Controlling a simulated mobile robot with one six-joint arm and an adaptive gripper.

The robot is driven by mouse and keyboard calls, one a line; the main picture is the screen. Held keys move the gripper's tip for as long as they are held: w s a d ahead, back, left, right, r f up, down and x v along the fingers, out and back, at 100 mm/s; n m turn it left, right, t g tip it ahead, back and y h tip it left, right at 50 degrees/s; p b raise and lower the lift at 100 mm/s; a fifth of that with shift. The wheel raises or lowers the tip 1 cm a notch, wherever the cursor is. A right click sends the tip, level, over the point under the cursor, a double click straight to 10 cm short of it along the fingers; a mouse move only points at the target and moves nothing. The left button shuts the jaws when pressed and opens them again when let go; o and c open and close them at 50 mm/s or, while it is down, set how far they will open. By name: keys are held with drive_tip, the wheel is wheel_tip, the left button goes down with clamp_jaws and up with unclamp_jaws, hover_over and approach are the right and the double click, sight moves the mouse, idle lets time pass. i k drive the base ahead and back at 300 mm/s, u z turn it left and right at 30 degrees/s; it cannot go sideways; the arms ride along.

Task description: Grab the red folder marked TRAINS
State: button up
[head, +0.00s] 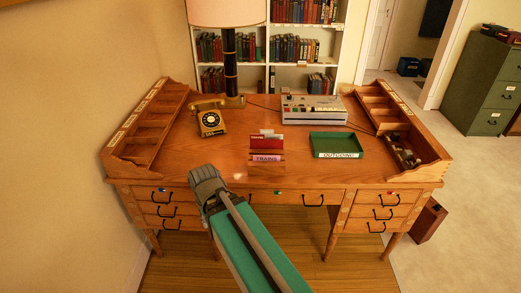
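A red folder (268,144) stands upright near the middle of the wooden desk (300,178), with a small white mark on its front. Just in front of it, low down, is a pink label (266,157) reading TRAINS; I cannot tell whether it belongs to the folder or to a holder. My gripper (204,172) is over the desk's front edge, left of the folder and nearer to me. It is apart from the folder in the picture. Its fingers are too small and turned away to show whether they are open, and I see nothing held.
A gold-and-black telephone (210,122) and a lamp (230,70) stand at the back left. A green OUTGOING tray (340,138) is right of the folder, with a grey machine (312,108) behind. Raised wooden compartments line both desk ends. The desktop between telephone and folder is clear.

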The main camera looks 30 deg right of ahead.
sight(257, 141)
drive_tip(key=z, duration=0.1)
drive_tip(key=i, duration=0.95)
drive_tip(key=u, duration=0.05)
